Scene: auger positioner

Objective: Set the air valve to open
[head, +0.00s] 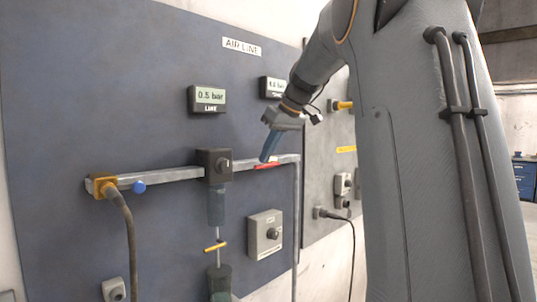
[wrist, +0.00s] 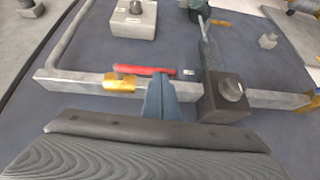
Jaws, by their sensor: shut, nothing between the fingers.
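The air valve has a red lever (wrist: 145,69) and a brass-yellow body (wrist: 119,82) on the grey pipe (wrist: 75,83). The red lever (head: 266,167) lies along the pipe, roughly parallel to it, and also shows in the head view. My gripper (wrist: 160,78) is shut and empty, its blue fingers pointing at the panel. In the head view my gripper (head: 265,160) is right by the lever. In the wrist view its tips overlap the lever's edge; I cannot tell whether they touch. The fingers hide part of the pipe.
A black regulator block (head: 215,165) with a knob sits on the pipe to the left. A line display (head: 207,98) reads 0.5 bar. A grey switch box (head: 265,233) is below. A hose (head: 124,225) hangs at the pipe's left end, near a blue knob (head: 139,187).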

